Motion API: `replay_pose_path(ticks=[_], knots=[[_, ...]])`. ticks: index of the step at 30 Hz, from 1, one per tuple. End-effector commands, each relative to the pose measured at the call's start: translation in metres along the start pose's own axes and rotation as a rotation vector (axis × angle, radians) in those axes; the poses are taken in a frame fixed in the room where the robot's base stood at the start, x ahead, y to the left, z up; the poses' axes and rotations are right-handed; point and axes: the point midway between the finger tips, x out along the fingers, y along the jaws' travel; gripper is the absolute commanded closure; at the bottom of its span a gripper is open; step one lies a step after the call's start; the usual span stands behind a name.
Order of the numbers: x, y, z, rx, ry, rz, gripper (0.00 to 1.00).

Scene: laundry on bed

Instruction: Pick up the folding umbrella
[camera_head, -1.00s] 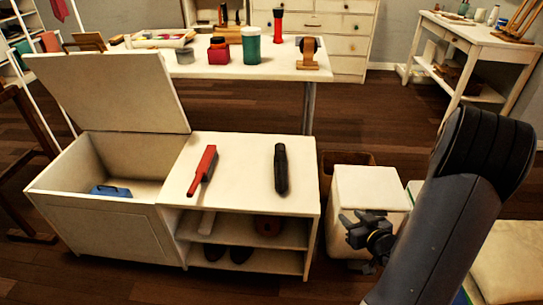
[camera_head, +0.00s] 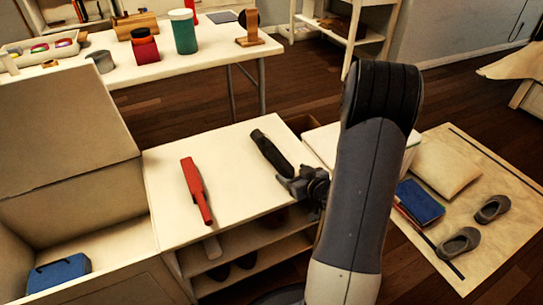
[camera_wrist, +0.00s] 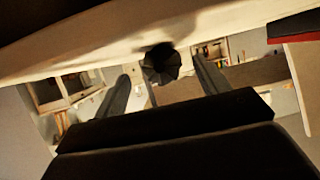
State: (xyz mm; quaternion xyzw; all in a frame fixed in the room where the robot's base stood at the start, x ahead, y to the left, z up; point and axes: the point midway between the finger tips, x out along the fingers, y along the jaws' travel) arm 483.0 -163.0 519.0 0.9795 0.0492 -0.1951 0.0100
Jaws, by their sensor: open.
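The black folding umbrella (camera_head: 268,150) lies on the white cabinet top, slanting from back left to front right. My gripper (camera_head: 286,184) is at the right edge of that top, close to the umbrella's near end. In the wrist view the umbrella's dark, pleated round end (camera_wrist: 161,66) shows between and beyond the two fingers of my gripper (camera_wrist: 160,88). The fingers are apart with nothing held. I cannot tell whether any finger touches the umbrella.
A red long-handled item (camera_head: 195,188) lies left of the umbrella on the cabinet top (camera_head: 235,190). An open-lidded bin (camera_head: 110,245) adjoins at left, with a blue item (camera_head: 58,275) inside. A table (camera_head: 215,50) stands behind. Slippers (camera_head: 460,242) lie on a mat at right.

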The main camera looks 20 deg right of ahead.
Motion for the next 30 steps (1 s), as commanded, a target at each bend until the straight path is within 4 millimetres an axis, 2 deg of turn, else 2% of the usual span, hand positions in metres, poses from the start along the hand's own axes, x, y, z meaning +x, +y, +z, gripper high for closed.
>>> replay_pose_path(ticks=[5, 13, 17, 23, 30], knots=[[0.013, -0.002, -0.001, -0.003, 0.002, -0.002, 0.3], [0.051, -0.006, -0.006, -0.001, 0.0, -0.002, 0.3], [0.058, -0.005, -0.008, -0.001, 0.001, -0.001, 0.3], [0.058, -0.005, -0.009, 0.0, 0.0, 0.0, 0.3], [0.058, -0.005, -0.009, 0.0, 0.0, 0.0, 0.49]])
